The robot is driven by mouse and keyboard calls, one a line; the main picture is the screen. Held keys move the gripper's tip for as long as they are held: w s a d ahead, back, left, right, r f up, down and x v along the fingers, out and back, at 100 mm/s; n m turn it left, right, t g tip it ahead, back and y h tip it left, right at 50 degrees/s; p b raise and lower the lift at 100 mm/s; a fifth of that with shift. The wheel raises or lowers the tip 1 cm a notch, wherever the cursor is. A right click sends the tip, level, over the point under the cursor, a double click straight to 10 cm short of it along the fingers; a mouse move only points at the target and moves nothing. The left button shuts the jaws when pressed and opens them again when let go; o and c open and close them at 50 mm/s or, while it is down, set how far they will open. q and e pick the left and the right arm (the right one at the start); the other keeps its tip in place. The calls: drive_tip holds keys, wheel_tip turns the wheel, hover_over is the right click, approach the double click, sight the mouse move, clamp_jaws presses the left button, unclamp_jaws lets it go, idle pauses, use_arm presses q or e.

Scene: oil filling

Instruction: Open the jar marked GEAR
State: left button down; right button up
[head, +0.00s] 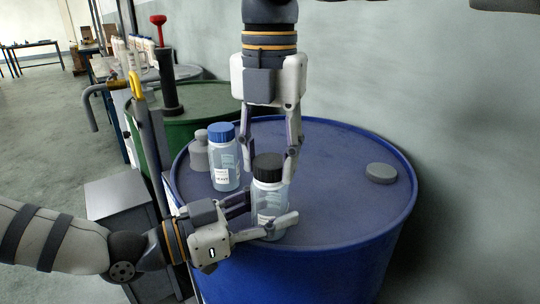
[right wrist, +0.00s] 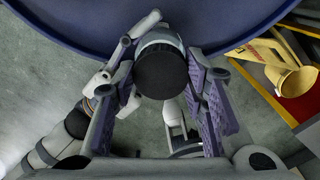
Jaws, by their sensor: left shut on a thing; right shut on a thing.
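A clear jar with a black lid (head: 267,168) stands near the front of the blue drum's top. Its label is partly covered by my left fingers, so I cannot read the marking. My left gripper (head: 268,217) comes in from the left and is shut around the jar's lower body. My right gripper (head: 268,172) points down from above and is shut on the black lid, one finger on each side. In the right wrist view the lid (right wrist: 160,72) shows between the fingers. A blue-lidded jar (head: 224,172) stands to the left, its small label hard to read.
A grey bottle (head: 199,155) stands behind the blue-lidded jar. A loose grey lid (head: 381,173) lies on the right of the blue drum (head: 330,190). A green drum (head: 190,100) with a red-handled pump (head: 159,30) stands behind left. The drum's right half is mostly clear.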

sight(270, 160)
drive_tip(key=shift+n, duration=0.9)
drive_tip(key=shift+r, duration=0.15)
drive_tip(key=shift+r, duration=0.95)
drive_tip(key=shift+r, duration=0.1)
wheel_tip(270, 160, up, 4)
drive_tip(key=shift+f, duration=0.1)
use_arm(q)
drive_tip(key=c, duration=0.8)
unclamp_jaws()
drive_tip(key=shift+o, duration=0.2)
drive_tip(key=shift+a, duration=0.1)
